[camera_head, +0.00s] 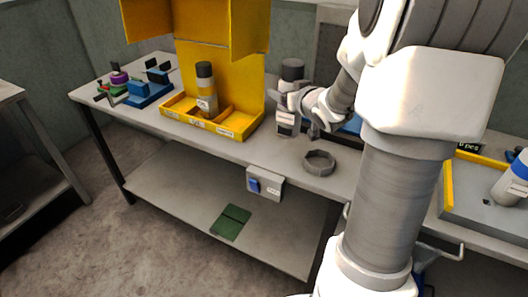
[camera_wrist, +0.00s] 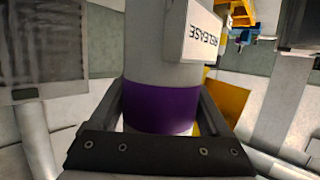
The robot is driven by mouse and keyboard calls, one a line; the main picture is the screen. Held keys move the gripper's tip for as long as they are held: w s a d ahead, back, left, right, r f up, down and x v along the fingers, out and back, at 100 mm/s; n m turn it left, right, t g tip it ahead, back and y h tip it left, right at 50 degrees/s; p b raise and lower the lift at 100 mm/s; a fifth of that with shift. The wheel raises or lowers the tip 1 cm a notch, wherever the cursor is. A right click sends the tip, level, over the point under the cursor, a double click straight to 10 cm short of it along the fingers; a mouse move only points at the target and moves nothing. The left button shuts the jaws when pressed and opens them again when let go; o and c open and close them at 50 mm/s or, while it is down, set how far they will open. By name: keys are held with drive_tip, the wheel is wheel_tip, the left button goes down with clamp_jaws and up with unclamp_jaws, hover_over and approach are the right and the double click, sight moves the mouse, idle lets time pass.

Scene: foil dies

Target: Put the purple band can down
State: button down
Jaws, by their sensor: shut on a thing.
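The purple band can (camera_wrist: 162,108) is between the two dark fingers of my gripper (camera_wrist: 160,120) in the wrist view. It is grey and white, with a purple band and a label reading RELEASE. In the head view the can (camera_head: 286,121) is upright with a dark top, over the workbench just right of the yellow organizer. My gripper (camera_head: 290,99) is shut around its middle and hides the band there. I cannot tell whether the can's base touches the bench.
The yellow organizer (camera_head: 240,124) holds another dark-topped can (camera_head: 206,92) in one compartment. A grey ring (camera_head: 319,163) lies near the bench's front edge. A blue fixture (camera_head: 139,90) with small parts is at far left. A blue-banded can (camera_head: 516,176) is at right.

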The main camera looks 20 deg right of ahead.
drive_tip(key=w+a+f+b, duration=0.4)
drive_tip(key=w+f, duration=0.2)
drive_tip(key=f, duration=0.4)
drive_tip(key=shift+a+f+h+b, duration=0.2)
drive_tip(key=shift+a+h+b, duration=0.1)
drive_tip(key=shift+b, duration=0.05)
drive_tip(key=shift+w, duration=0.1)
drive_tip(key=shift+f, duration=0.2)
unclamp_jaws()
